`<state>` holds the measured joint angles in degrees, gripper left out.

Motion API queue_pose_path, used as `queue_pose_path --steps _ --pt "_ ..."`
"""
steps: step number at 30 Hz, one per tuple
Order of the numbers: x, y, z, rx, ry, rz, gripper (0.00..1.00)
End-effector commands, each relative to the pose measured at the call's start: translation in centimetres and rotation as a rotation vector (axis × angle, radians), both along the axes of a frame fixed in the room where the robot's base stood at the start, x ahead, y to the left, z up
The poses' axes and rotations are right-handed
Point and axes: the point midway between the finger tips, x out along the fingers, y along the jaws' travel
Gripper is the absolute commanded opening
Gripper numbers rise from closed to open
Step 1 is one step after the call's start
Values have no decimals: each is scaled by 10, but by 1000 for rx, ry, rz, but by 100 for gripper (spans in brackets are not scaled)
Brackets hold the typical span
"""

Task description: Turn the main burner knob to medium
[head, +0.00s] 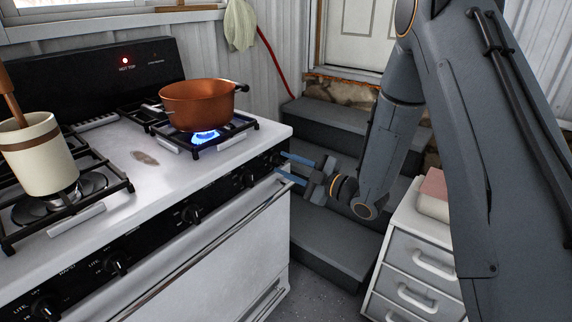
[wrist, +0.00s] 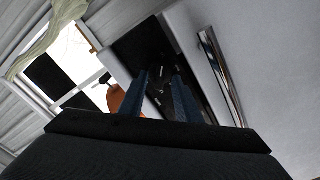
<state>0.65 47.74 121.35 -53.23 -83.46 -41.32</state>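The white stove (head: 190,270) has a black front panel with several black knobs, one of them (head: 250,178) near its right end. A blue flame (head: 205,136) burns under a copper pot (head: 197,103) on the right front burner. My gripper (head: 280,167) is at the panel's right end, its two blue fingers apart and pointing at the panel. In the wrist view the fingers (wrist: 160,88) frame part of the dark panel, with a dark knob-like shape beyond them. I cannot tell whether they touch a knob, and the knob's setting is not readable.
A cream crock (head: 38,155) with a wooden utensil stands on the left burner. The oven handle bar (head: 190,255) runs below the panel. Grey steps (head: 335,235) lie right of the stove, and a white drawer unit (head: 415,265) stands at the right.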

Motion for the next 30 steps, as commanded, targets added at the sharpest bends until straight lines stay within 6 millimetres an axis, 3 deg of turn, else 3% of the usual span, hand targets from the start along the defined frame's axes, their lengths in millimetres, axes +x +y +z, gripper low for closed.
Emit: queue_pose_path --steps 10,15,30 --pt "3 3 0 -1 0 -1 29" --pt "3 3 0 -1 0 -1 0" --pt "2 3 0 57 75 -1 0"
